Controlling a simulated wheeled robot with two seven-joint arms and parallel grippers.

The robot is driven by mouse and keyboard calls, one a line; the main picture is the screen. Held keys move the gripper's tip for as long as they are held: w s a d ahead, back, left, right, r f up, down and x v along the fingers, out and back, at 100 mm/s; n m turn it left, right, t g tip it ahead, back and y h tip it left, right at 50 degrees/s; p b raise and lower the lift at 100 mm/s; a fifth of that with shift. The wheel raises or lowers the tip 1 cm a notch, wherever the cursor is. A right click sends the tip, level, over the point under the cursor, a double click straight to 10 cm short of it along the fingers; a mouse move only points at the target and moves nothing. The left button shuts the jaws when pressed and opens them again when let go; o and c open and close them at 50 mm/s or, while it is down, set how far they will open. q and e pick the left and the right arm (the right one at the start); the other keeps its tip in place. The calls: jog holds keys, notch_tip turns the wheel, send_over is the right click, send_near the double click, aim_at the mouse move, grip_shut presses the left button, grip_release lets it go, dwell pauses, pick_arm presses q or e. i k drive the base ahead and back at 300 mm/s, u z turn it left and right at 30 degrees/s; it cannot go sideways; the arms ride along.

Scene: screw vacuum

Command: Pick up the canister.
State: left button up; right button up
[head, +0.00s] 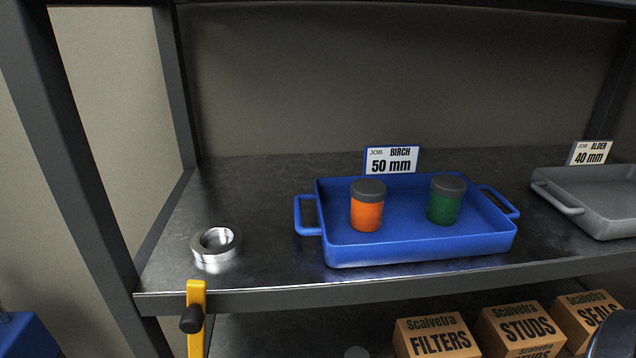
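Two canisters with dark grey lids stand upright in a blue tray (420,252) on the metal shelf. The orange canister (367,212) is in the left half of the tray. The green canister (445,205) is to its right, with a gap between them. Neither of my grippers shows in the head view, and nothing is touching either canister.
A silver ring (215,254) sits on the shelf left of the tray. A sign (391,160) reads "BIRCH 50 mm"; another (591,153) reads "ALDER 40 mm" behind a grey tray (590,212). A yellow piece (196,300) stands at the shelf's front edge. Cardboard boxes (437,338) are below.

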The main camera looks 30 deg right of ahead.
aim_at(368, 195)
jog(key=z, duration=2.25)
jog(key=k, duration=0.8)
jog(key=u, duration=1.5)
